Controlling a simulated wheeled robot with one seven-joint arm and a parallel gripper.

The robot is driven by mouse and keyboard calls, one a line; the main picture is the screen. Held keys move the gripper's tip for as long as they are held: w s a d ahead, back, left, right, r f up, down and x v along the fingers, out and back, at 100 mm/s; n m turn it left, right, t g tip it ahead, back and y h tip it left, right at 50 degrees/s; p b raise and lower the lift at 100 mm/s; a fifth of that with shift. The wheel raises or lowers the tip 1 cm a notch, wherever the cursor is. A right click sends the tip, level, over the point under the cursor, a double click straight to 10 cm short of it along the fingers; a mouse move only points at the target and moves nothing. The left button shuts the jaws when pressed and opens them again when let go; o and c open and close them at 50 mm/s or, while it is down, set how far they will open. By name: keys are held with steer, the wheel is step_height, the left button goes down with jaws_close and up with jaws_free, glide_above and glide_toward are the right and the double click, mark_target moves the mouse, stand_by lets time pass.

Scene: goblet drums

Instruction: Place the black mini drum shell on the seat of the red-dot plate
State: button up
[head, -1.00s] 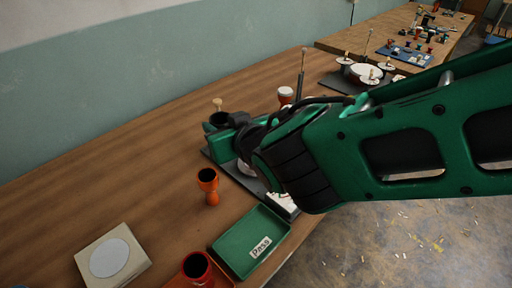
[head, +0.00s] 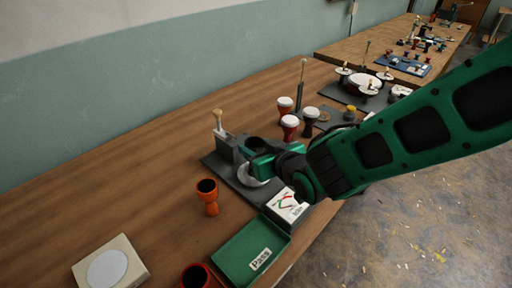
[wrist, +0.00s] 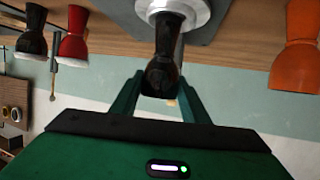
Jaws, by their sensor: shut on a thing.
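My gripper (wrist: 158,92) is shut on the black mini drum shell (wrist: 164,62), one green finger on each side of it. In the wrist view, the shell's far end overlaps a pale round metal seat (wrist: 182,10) on a grey plate; contact between them cannot be told. In the head view my gripper (head: 260,166) is over the grey fixture plate (head: 222,168), with the shell's dark open rim (head: 256,144) showing above the fingers. A silver ring (head: 252,178) shows beside it. No red dot can be made out.
An orange shell (head: 208,195) stands left of the plate. A brush (head: 218,120) stands at the plate's back left. White-topped drums (head: 290,125) stand behind. Free tabletop lies at left.

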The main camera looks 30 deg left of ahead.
steer(key=o, duration=1.1)
steer(key=shift+f, duration=0.1)
steer(key=shift+c, duration=0.2)
steer(key=v, duration=1.2)
steer(key=shift+w+d, duration=0.1)
